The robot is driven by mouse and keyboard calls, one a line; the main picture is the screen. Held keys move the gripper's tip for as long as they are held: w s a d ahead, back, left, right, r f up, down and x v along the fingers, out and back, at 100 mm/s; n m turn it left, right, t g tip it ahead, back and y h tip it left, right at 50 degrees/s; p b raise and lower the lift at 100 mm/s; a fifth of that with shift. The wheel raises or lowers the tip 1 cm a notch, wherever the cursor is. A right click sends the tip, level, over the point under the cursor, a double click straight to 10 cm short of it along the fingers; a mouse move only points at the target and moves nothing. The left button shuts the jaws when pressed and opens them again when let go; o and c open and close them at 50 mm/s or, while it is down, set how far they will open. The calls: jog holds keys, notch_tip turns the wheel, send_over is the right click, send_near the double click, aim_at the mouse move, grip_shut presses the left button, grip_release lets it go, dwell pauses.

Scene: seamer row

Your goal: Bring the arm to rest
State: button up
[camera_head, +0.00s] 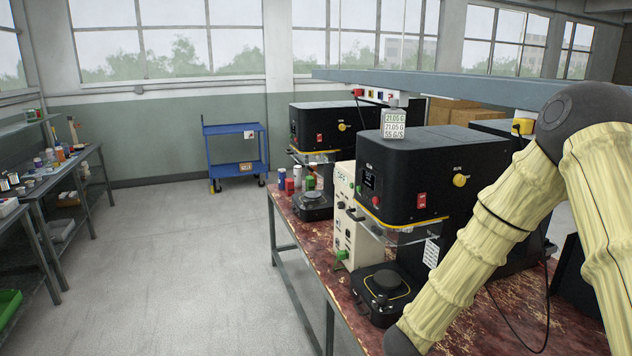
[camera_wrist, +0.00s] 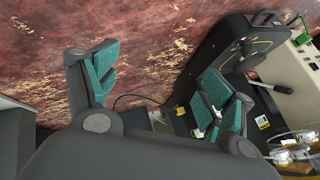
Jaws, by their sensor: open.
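My gripper (camera_wrist: 158,95) shows in the wrist view with its two teal-padded fingers spread wide apart and nothing between them. It is over the worn red bench top (camera_wrist: 150,45), beside the black base of a seamer (camera_wrist: 235,45). In the head view my arm, in a pale yellow cover, reaches down at the right in front of the bench (camera_head: 465,335). The gripper itself is out of the head view, below its lower edge.
The nearer black seamer (camera_head: 430,165) stands close beside my arm, with a cream control box (camera_head: 350,220) next to it. A second seamer (camera_head: 325,125) stands behind. A blue cart (camera_head: 235,150) is at the back wall. Shelves (camera_head: 75,165) line the left; the floor (camera_head: 180,260) between is clear.

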jog(key=s+a+f+n+g+y, duration=0.2)
jog(key=s+f+n, duration=0.7)
jog(key=s+f, duration=0.8)
jog(key=s+f+n+g+y, duration=0.1)
jog(key=s+f+n+g, duration=0.1)
jog(key=s, duration=0.9)
jog(key=s+f+n+g+y, duration=0.1)
jog(key=s+f+n+g, duration=0.1)
jog(key=s, duration=0.9)
jog(key=shift+a+f+n+b, duration=0.4)
jog(key=shift+f+n, duration=0.3)
jog(key=shift+n, duration=0.5)
